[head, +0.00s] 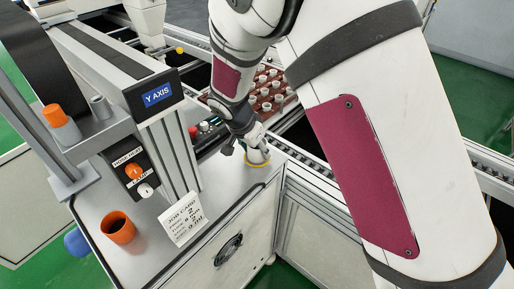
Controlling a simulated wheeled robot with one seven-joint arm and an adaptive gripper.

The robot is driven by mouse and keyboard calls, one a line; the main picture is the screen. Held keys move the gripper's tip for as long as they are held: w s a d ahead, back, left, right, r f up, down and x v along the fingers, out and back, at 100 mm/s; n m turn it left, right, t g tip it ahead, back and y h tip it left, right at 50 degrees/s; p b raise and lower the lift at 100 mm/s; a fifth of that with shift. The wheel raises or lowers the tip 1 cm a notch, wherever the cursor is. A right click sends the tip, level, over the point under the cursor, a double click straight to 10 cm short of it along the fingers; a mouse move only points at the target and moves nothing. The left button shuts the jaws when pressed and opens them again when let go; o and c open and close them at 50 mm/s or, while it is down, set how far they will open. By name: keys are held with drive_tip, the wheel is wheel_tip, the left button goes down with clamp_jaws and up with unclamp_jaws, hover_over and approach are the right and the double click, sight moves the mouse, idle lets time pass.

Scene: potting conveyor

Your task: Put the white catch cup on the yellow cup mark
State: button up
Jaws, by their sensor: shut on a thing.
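The white catch cup (258,156) is at the far right corner of the grey bench top, small in the head view. The yellow cup mark (257,165) shows as a yellow rim under and around the cup's base. The cup looks upright and over the mark; I cannot tell whether it touches the surface or sits exactly centred. My gripper (254,143) reaches down from above and is shut on the cup. The fingers hide part of the cup's upper side.
An orange cup (118,227) and a job card (183,220) stand on the bench top (150,255). The Y AXIS gantry (150,100) rises left of my gripper. A dark red tray (268,92) of small white-topped parts lies behind. The bench edge is close to the mark.

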drive_tip(key=o, duration=1.1)
drive_tip(key=shift+f, duration=0.1)
drive_tip(key=shift+c, duration=0.2)
drive_tip(key=v, duration=1.2)
drive_tip(key=s+d+r+n, duration=0.1)
drive_tip(key=s+d+r, duration=0.2)
drive_tip(key=d+r, duration=0.45)
drive_tip(key=s+d+r+n+y, duration=0.2)
drive_tip(key=s+d+r, duration=0.35)
drive_tip(key=d, duration=0.35)
drive_tip(key=s+d+n, duration=0.2)
drive_tip(key=s+d, duration=0.2)
drive_tip(key=s, duration=0.4)
drive_tip(key=s+d+r+n+t, duration=0.1)
drive_tip(key=s+d, duration=0.3)
drive_tip(key=s, duration=0.5)
drive_tip(key=shift+d+r+n+y, duration=0.3)
drive_tip(key=shift+r+n+y, duration=0.1)
drive_tip(key=shift+n, duration=0.4)
